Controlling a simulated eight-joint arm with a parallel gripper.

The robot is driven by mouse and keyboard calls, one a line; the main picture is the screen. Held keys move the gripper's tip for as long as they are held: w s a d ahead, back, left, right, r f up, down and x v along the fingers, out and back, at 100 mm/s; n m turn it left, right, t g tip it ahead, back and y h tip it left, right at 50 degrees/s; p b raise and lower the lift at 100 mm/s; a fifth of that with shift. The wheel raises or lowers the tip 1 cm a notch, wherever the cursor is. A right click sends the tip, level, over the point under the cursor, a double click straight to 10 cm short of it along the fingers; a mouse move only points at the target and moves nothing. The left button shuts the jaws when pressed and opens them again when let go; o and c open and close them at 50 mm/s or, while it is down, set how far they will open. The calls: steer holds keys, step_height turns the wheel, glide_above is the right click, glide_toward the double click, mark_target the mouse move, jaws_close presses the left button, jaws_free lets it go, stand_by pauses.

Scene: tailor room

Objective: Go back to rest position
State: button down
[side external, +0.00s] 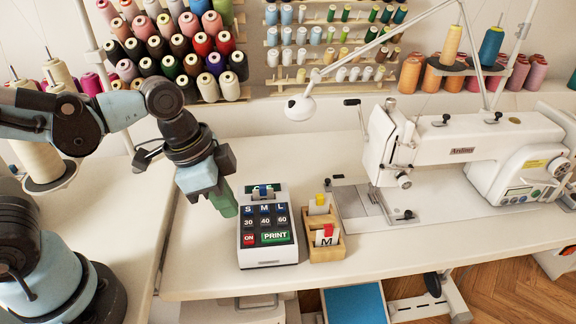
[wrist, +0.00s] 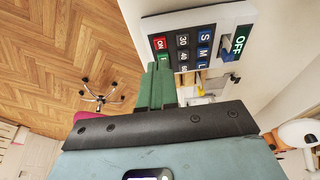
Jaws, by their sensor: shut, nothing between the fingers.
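My gripper (side external: 225,200) hangs from my arm just left of the label printer, above the white table, pointing down. Its two green fingers are closed together with nothing between them, and they also show in the wrist view (wrist: 156,86). The label printer (side external: 266,253) stands on the table with dark keys for sizes and numbers, a red ON key and a green PRINT key. It also appears in the wrist view (wrist: 218,21), with a green OFF label and a blue switch at its top end. The fingers look apart from the printer.
A wooden holder (side external: 325,252) with labels, one marked M, stands right of the printer. A white sewing machine (side external: 460,150) and a lamp (side external: 300,106) are farther right. Thread spools (side external: 229,85) line the back wall. The table left of the printer (side external: 200,260) is clear.

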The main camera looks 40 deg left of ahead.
steer(key=w+a+r+n+t+y, duration=0.2)
steer(key=a+r+n+t, duration=0.1)
steer(key=a+n, duration=0.6)
steer(key=shift+w+a+r+t, duration=0.35)
steer(key=shift+a+t, duration=0.3)
steer(key=shift+t, duration=0.25)
